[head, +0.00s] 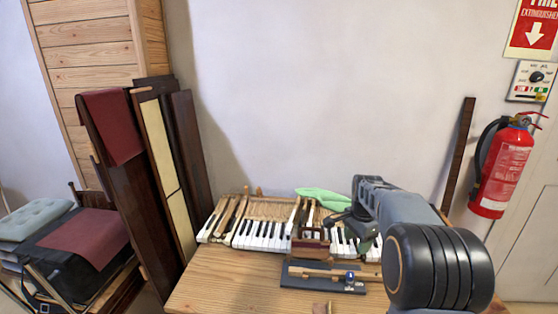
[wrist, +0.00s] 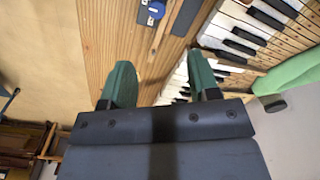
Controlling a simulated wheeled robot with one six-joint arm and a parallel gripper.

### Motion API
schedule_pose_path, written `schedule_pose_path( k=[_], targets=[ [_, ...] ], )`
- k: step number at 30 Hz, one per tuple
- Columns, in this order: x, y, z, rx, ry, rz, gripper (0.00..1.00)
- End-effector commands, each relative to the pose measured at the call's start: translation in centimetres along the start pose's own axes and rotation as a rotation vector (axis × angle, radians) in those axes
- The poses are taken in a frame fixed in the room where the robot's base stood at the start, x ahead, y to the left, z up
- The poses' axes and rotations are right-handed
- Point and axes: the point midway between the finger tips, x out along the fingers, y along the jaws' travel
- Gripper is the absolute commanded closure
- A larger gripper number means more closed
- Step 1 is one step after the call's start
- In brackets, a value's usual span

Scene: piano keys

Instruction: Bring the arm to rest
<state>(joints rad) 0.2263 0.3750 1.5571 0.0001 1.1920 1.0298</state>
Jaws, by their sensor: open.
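My gripper (wrist: 161,82) shows in the wrist view with its two green fingers spread apart and nothing between them. Bare wood of the table (wrist: 150,50) and part of the piano keys (wrist: 265,25) lie beyond the fingertips. In the head view my arm reaches over the right part of the table (head: 225,285), in front of the keys (head: 262,236). The arm's thick black joint is nearest the camera and hides the table's right side. My fingers cannot be made out clearly there.
A dark board with a wooden bar and a blue knob (head: 350,276) lies in front of the keys. A green cloth (head: 322,197) lies behind them. Dark panels (head: 125,185) lean at left. A fire extinguisher (head: 502,170) hangs on the right wall.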

Motion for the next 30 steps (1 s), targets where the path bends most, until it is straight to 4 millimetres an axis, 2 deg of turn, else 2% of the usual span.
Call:
schedule_pose_path(
  k=[3, 5, 12, 18, 24, 30],
  targets=[
    [2.0, 1.1, 0.7, -0.184, -0.015, 0.019, 0.44],
    [2.4, 2.3, 1.5, -0.302, -0.018, 0.020, 0.44],
    [0.6, 8.4, 7.9, -0.820, 0.029, -0.029, 0.44],
    [-1.0, 14.1, 13.2, -1.131, 0.112, -0.085, 0.44],
    [-2.0, 17.5, 16.2, -1.223, 0.184, -0.138, 0.44],
    [-3.7, 18.0, 17.2, -1.248, 0.242, -0.186, 0.44]
  ],
)
